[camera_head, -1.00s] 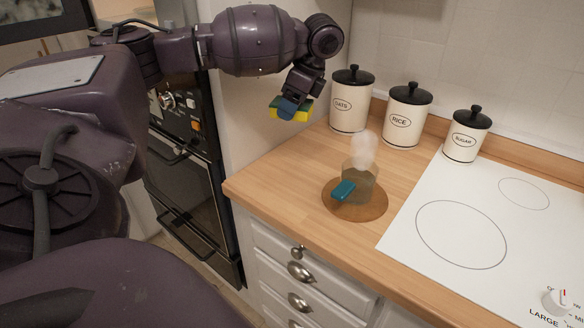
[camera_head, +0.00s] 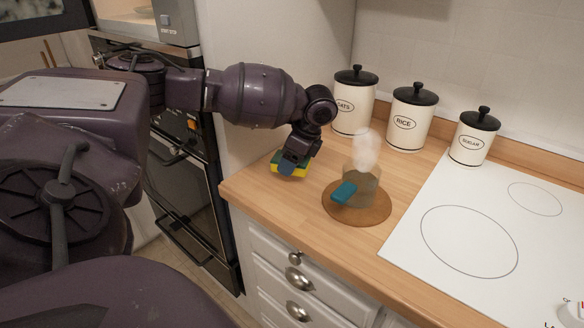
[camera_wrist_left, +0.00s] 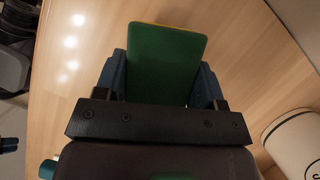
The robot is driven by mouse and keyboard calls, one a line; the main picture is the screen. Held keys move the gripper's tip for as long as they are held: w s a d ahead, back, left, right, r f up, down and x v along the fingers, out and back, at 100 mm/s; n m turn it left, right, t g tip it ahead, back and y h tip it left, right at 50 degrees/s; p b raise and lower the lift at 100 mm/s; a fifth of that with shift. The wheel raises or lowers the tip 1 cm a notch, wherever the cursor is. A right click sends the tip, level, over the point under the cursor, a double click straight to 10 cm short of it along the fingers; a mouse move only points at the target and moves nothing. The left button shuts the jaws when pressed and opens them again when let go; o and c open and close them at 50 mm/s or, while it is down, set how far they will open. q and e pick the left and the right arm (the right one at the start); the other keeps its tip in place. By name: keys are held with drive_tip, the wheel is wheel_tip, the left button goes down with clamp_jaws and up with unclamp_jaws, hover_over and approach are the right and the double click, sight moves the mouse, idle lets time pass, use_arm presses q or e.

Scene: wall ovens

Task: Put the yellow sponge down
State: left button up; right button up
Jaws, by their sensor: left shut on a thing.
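The yellow sponge (camera_head: 291,170) with a green face is in my left gripper (camera_head: 287,168), low over the left part of the wooden counter in the head view. I cannot tell whether it touches the counter. In the left wrist view the sponge's green face (camera_wrist_left: 166,62) fills the space between the two blue fingers of the left gripper (camera_wrist_left: 166,82), with a thin yellow edge at its top. The left gripper is shut on the sponge. My right gripper is not in view.
A steaming glass (camera_head: 361,186) with a teal handle stands on a round wooden board (camera_head: 366,216), just right of the sponge. Canisters marked oats (camera_head: 353,108), rice (camera_head: 404,128) and sugar (camera_head: 470,145) line the wall. A white cooktop (camera_head: 450,285) lies right; ovens (camera_head: 182,195) stand left.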

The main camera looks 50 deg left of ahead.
use_arm(q)
wheel_tip(320, 180, down, 3)
drive_tip(key=shift+r, duration=0.1)
drive_tip(key=o, duration=0.9)
drive_tip(key=shift+c, duration=0.2)
